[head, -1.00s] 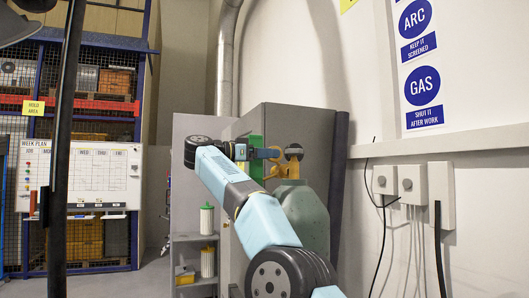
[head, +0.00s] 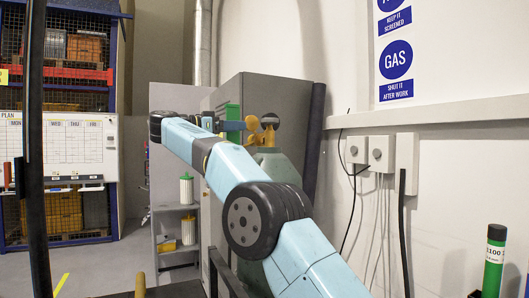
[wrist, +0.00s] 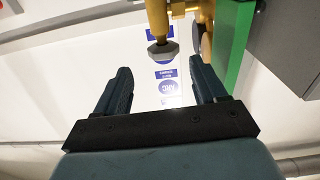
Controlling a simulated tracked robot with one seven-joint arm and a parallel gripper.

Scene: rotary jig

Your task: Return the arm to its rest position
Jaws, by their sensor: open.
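My gripper (wrist: 160,92) shows in the wrist view with its two dark fingers spread apart and nothing between them. Beyond the fingertips are a brass valve fitting (wrist: 158,30) and the white wall with blue signs. In the head view my light-blue arm reaches from the lower right up to the left, in front of a green gas cylinder (head: 278,166) with a brass valve (head: 262,131) on top. The gripper's fingers are not clear in the head view.
A grey cabinet (head: 285,98) stands behind the cylinder. A shelf (head: 175,208) with white-and-green canisters is left of it. Wall boxes (head: 381,153) with cables are at right. A green tube (head: 493,262) stands at lower right. A dark post (head: 35,150) crosses the left side. Open floor shows at lower left.

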